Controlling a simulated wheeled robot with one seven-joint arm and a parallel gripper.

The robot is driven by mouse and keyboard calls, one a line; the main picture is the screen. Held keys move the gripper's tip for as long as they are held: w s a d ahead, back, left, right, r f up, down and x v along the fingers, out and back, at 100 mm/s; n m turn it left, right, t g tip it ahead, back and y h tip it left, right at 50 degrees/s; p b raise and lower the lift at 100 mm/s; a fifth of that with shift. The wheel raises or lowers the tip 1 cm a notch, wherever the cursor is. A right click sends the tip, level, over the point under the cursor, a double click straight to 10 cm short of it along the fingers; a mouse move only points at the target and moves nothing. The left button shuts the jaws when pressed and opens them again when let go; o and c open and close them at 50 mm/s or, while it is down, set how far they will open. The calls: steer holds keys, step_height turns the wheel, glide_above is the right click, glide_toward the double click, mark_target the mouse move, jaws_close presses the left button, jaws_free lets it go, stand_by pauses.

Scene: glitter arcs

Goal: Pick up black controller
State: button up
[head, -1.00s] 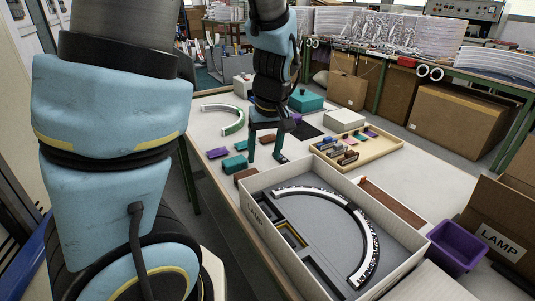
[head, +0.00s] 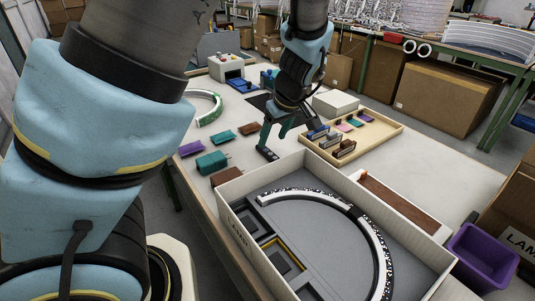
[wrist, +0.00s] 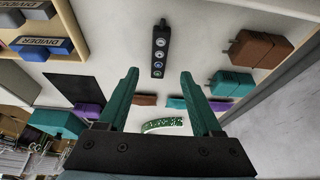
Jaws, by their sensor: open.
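The black controller (wrist: 160,51), a slim dark bar with several round dials on its face, lies on the white table in the wrist view. It lies lengthwise, just ahead of the gap between the fingertips of my gripper (wrist: 158,78). The teal fingers are wide apart with nothing between them. In the head view, the controller (head: 267,153) lies left of the open box, close below my gripper (head: 273,140), which points down. The fingers partly cover that spot, and I cannot tell the exact height gap.
A large open box (head: 232,199) with an arc and compartments stands in front. A wooden tray (head: 390,132) with dividers is to the right. Teal (head: 212,162) and brown (head: 226,176) blocks lie to the left. A green-and-white arc (head: 211,114) lies farther left.

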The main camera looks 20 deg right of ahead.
mark_target(269, 152)
steer(key=shift+s+p+x, duration=0.2)
steer(key=shift+p+x, duration=0.35)
steer(key=shift+x, duration=2.25)
steer(key=shift+d+f, duration=0.1)
steer(key=shift+d, duration=0.05)
jaws_close()
